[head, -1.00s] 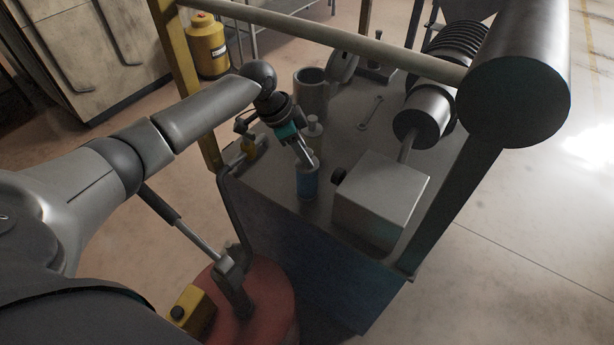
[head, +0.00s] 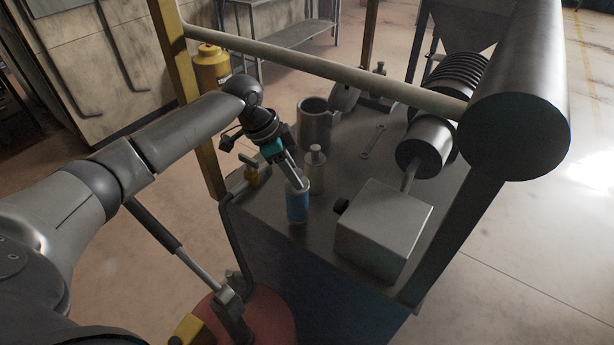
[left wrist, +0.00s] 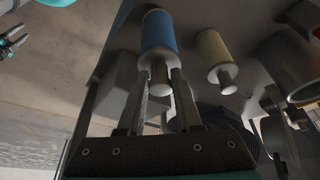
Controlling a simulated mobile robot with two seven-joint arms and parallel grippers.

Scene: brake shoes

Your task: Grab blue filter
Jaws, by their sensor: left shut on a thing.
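The blue filter (head: 298,206) is a small upright cylinder with a blue body and pale ends, at the near left part of the cart top (head: 325,250). My left gripper (head: 298,184) comes down on it at a tilt from the upper left and is shut on its top. In the left wrist view, the blue filter (left wrist: 159,35) points away from me, with its narrow pale neck between the two fingers of my left gripper (left wrist: 161,82). I cannot tell whether its base touches the cart. A gripper (left wrist: 12,42), seemingly my right, is partly visible at the upper left there.
A beige filter (head: 316,178) stands close behind the blue one. A grey box (head: 385,225) is to its right. A pale rail (head: 320,73) crosses above the cart.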

